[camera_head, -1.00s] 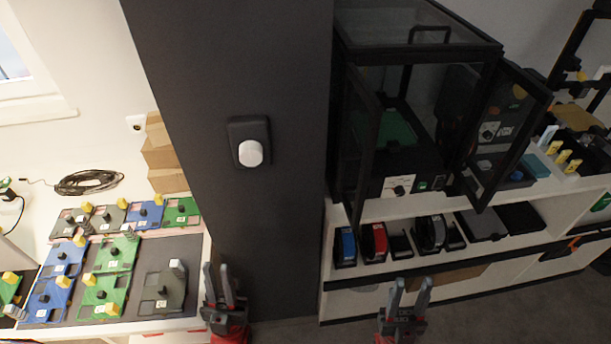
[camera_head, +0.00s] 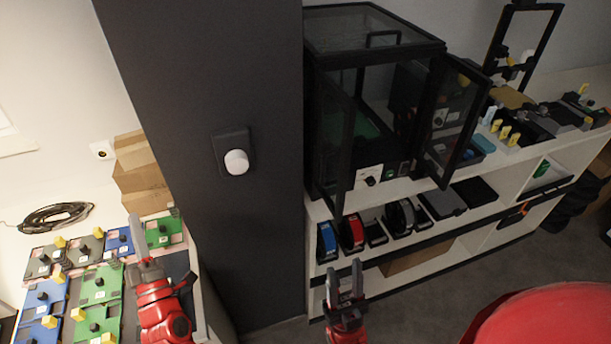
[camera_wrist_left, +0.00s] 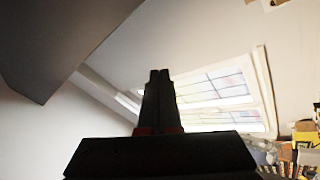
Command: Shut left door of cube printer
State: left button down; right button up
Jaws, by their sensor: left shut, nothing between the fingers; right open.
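The cube printer (camera_head: 368,38) is a black-framed box with clear panels on the white shelf right of the dark pillar. Its left door (camera_head: 340,150) stands open, swung out toward me; its right door (camera_head: 457,122) is open too. My left gripper (camera_head: 137,240) is shut and empty, raised over the left table, well to the left of the printer with the pillar between. In the left wrist view its fingers (camera_wrist_left: 159,98) are together. My right gripper (camera_head: 345,279) is open and empty, in front of the shelf and below the left door.
The dark pillar (camera_head: 215,90) with a white knob (camera_head: 237,162) stands left of the printer. Colored plates with small parts cover the left table. Spools and black trays fill the lower shelf. A red round surface (camera_head: 560,318) is at the lower right.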

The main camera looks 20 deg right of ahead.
pick_arm(q)
jog(key=w+d+r+g+h, duration=0.1)
jog(key=w+d+g+h, duration=0.1)
jog(key=d+h, duration=0.5)
jog(key=s+d+r+m+g+h+p, duration=0.1)
jog(key=s+d+r+m+g+h, duration=0.15)
jog(key=s+d+g+h, duration=0.45)
jog(key=s+d+r+m+g+h+p, duration=0.1)
jog(key=s+d+m+g+h, duration=0.2)
jog(key=d, duration=0.8)
jog(key=s+p+x, duration=0.1)
jog(key=x, duration=0.5)
jog(key=d+p+x, duration=0.1)
jog(key=p+x, duration=0.1)
jog(key=x, duration=0.5)
jog(key=shift+s+d+r+m+h, duration=0.25)
jog(key=shift+s+d+m+h, duration=0.05)
jog(key=shift+s+m, duration=0.05)
